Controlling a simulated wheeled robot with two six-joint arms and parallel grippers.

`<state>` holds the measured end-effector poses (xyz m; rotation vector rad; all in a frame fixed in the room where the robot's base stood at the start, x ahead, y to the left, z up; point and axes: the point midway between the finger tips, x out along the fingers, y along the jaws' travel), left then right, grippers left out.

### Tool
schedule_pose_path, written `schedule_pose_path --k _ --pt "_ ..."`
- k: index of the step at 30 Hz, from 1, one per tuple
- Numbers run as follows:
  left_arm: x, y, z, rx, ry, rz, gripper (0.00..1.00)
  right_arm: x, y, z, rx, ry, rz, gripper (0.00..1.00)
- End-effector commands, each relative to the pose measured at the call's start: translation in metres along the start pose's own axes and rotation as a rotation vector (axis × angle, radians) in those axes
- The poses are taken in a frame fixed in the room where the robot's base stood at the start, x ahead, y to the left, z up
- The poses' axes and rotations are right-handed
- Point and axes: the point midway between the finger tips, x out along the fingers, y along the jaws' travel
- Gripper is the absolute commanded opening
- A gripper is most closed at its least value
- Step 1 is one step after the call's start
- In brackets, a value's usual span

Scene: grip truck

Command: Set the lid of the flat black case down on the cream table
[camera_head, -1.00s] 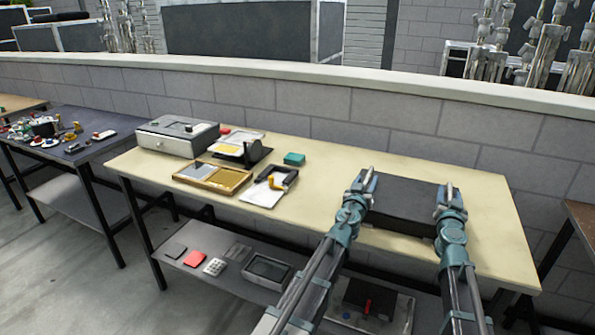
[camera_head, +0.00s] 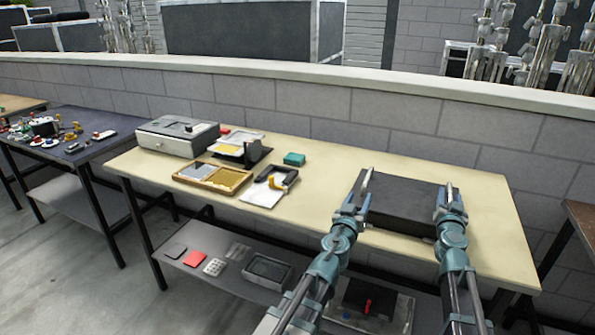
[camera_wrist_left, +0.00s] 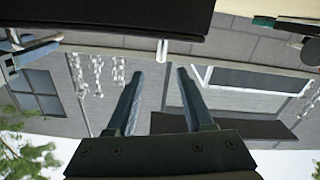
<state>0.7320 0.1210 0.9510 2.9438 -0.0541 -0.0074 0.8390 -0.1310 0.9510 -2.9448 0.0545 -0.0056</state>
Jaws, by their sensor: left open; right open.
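A flat black case (camera_head: 400,208) lies on the right part of the cream table (camera_head: 310,205). I cannot tell whether its lid is a separate piece or which part I see. My left gripper (camera_head: 363,192) is open at the left end of the black piece. My right gripper (camera_head: 446,200) is open at its right end. In the left wrist view, the open fingers of my left gripper (camera_wrist_left: 160,78) have nothing between them, and a dark slab (camera_wrist_left: 110,22) fills the top left. Contact between fingers and case cannot be told.
A grey box machine (camera_head: 178,136), a gold-and-grey tray (camera_head: 212,178) and a small green box (camera_head: 294,159) stand on the left half. Bare table lies between them and the case. A brick wall (camera_head: 400,125) runs behind. The lower shelf holds several items.

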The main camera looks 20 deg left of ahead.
Motion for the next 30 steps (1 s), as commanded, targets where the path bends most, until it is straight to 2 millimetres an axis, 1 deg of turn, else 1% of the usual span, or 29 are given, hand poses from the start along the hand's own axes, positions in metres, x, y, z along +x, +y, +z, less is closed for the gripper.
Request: schedule_pose_path --k 1,5,12,15,19,30 --pt "0.0 0.0 0.0 0.0 0.0 0.0 0.52 -0.01 0.0 0.0 0.0 0.0 0.0 0.52" --pt "0.0 0.0 0.0 0.0 0.0 0.0 0.52 -0.033 0.001 0.0 0.0 0.0 0.0 0.52" --pt "0.0 0.0 0.0 0.0 0.0 0.0 0.52 -0.083 0.0 0.0 0.0 0.0 0.0 0.52" --pt "0.0 0.0 0.0 0.0 0.0 0.0 0.52 -0.099 0.0 0.0 0.0 0.0 -0.001 0.52" --pt "0.0 0.0 0.0 0.0 0.0 0.0 0.52 -0.108 0.0 0.0 0.0 0.0 0.0 0.52" --pt "0.0 0.0 0.0 0.0 0.0 0.0 0.52 -0.107 0.0 0.0 0.0 0.0 0.0 0.52"
